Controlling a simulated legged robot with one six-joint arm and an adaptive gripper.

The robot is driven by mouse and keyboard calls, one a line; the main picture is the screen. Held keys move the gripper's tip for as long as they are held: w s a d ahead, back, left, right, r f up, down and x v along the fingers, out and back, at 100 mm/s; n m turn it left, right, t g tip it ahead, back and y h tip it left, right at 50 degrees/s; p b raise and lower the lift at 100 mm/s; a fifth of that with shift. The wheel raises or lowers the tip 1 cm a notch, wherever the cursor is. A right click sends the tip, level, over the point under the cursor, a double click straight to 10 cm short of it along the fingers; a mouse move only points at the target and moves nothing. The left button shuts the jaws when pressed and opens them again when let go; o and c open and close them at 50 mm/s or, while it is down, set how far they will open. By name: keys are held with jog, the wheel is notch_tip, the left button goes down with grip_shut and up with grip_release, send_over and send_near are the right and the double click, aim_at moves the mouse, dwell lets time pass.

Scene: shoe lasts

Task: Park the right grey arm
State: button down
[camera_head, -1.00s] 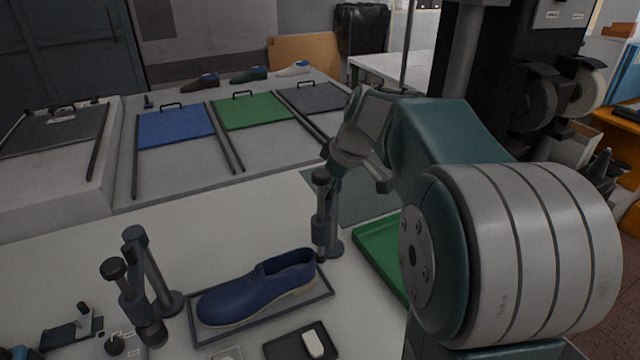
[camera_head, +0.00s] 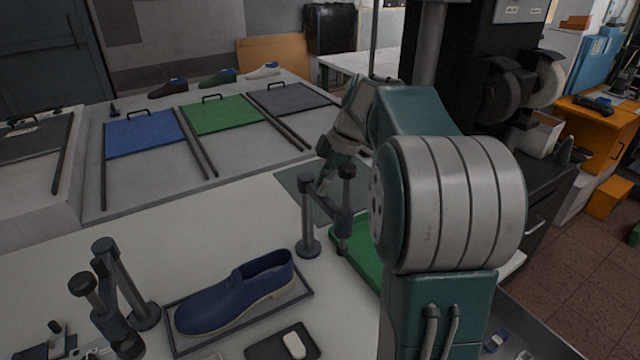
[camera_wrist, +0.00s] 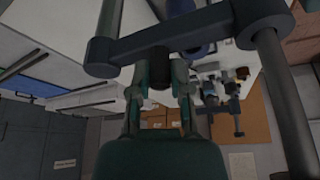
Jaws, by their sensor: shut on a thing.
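The right grey arm (camera_head: 345,208) hangs beside its upright post (camera_head: 307,215), on the side away from the blue shoe (camera_head: 238,292). In the wrist view, its crossbar (camera_wrist: 180,32) runs over my gripper (camera_wrist: 158,95), whose fingers are closed around a short dark cylinder under the bar. In the head view, my gripper (camera_head: 330,172) is behind the right grey arm and partly hidden by it. The blue shoe lies in a dark-framed tray (camera_head: 185,350). The left grey arm (camera_head: 103,312) stands near the shoe's toe, beside its own post (camera_head: 128,275).
A green tray (camera_head: 352,262) lies just right of the right arm, partly hidden by my arm. A dark mat (camera_head: 292,180) is behind the post. A dark tray with a white piece (camera_head: 293,345) is in front of the shoe. Blue (camera_head: 144,133) and green (camera_head: 221,113) panels lie farther back.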

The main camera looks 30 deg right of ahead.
jog(key=shift+f, duration=0.1)
dwell(0.3)
jog(key=c, duration=0.6)
grip_release()
jog(key=shift+d, duration=0.15)
jog(key=v, duration=1.2)
jog(key=shift+w, duration=0.15)
